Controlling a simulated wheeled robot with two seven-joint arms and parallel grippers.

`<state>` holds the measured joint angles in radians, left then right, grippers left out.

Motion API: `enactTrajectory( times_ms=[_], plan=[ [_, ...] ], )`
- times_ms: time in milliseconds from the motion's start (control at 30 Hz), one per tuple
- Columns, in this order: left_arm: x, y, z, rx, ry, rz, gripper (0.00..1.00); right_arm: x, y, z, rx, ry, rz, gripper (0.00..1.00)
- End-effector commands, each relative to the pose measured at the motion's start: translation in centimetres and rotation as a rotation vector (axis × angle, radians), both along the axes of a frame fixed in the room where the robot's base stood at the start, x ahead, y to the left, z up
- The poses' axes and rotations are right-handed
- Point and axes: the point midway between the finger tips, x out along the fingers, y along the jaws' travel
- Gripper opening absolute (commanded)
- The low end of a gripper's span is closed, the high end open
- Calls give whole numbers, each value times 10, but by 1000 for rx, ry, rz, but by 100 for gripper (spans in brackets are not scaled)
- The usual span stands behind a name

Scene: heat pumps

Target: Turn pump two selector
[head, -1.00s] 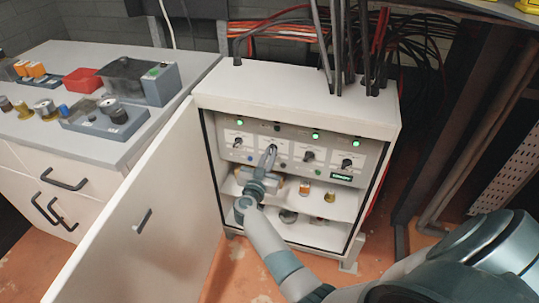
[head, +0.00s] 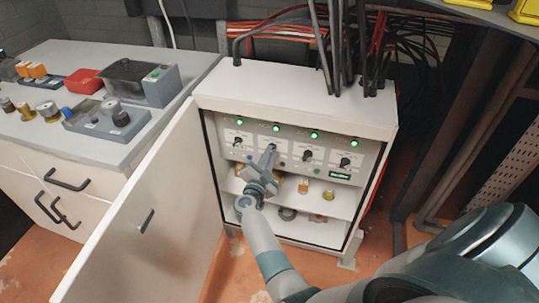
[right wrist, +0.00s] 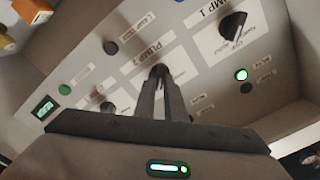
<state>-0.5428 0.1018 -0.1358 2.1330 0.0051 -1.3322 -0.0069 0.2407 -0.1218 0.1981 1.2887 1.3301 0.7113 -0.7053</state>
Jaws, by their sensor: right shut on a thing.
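The pump two selector (right wrist: 158,72) is a small dark knob on the grey panel (head: 326,152) inside the open white cabinet. My right gripper (head: 271,150) reaches in from below and is shut on this knob. In the right wrist view, the two fingers (right wrist: 160,80) close around it under the PUMP 2 label, hiding much of it. The knob's pointer direction cannot be read. The lamp above it (head: 277,127) glows green. My left gripper is not in view.
The pump 1 selector (head: 238,141) is to the left; two more knobs (head: 307,155) (head: 345,162) are to the right, all under lit green lamps. The cabinet door (head: 150,210) stands open at left. A shelf (head: 340,203) with small parts lies below the panel.

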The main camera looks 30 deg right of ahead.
Motion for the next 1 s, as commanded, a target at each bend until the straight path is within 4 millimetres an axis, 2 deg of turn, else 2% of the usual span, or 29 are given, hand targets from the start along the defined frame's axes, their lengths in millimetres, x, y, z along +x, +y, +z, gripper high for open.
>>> enactTrajectory(
  times_ms=[533,567,600,1000],
  plan=[
    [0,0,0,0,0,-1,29,-1,1,-2,27,-27,0,0],
    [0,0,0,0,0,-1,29,-1,1,-2,27,-27,0,17],
    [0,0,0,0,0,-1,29,-1,1,-2,27,-27,0,27],
    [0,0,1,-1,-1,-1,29,0,1,0,25,-27,0,29]
  ],
)
